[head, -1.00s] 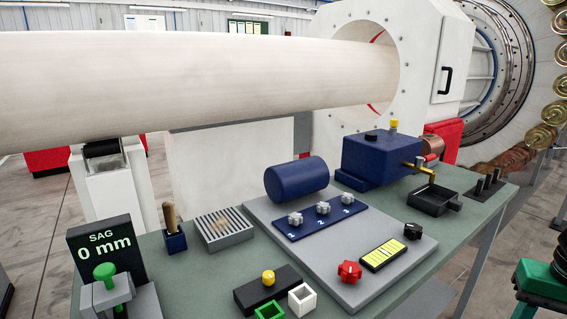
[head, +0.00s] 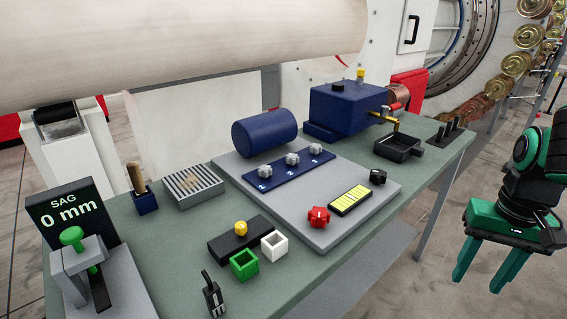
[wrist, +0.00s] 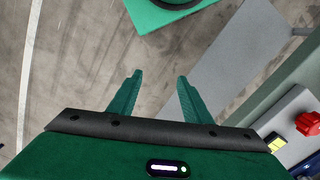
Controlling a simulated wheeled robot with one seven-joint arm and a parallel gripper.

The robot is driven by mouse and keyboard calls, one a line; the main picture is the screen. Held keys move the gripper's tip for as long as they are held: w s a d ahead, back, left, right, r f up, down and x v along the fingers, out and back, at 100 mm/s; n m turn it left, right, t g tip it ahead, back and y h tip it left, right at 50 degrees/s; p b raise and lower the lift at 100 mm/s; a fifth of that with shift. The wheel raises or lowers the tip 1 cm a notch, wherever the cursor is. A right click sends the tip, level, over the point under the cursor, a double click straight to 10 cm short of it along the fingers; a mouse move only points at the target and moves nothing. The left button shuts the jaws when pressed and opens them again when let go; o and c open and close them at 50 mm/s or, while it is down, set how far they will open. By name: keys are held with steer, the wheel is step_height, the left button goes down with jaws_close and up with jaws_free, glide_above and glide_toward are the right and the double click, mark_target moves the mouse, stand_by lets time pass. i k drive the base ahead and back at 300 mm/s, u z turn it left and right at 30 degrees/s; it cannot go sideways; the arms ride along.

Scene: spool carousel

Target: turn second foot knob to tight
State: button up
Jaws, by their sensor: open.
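A blue strip (head: 277,174) numbered 1, 2, 3 bears three small grey knobs. The second foot knob (head: 292,158) is the middle one, beside the number 2. Its exact setting is too small to read. My gripper (head: 480,287) hangs off the right side of the bench, pointing down, far from the knobs. Its green fingers are apart and empty in the wrist view (wrist: 160,76). The knobs do not show in the wrist view.
A red knob (head: 318,217), a yellow label plate (head: 350,198) and a black knob (head: 378,177) sit on the grey plate in front of the strip. A blue cylinder (head: 264,130) lies behind it. A large pale pipe (head: 180,45) runs above the bench.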

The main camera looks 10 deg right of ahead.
mark_target(292, 158)
steer(key=u, duration=0.05)
steer(key=k, duration=1.1)
steer(key=z, duration=0.55)
steer(key=i, duration=1.15)
steer(key=u, duration=0.5)
steer(key=i, duration=0.7)
steer(key=u, duration=0.55)
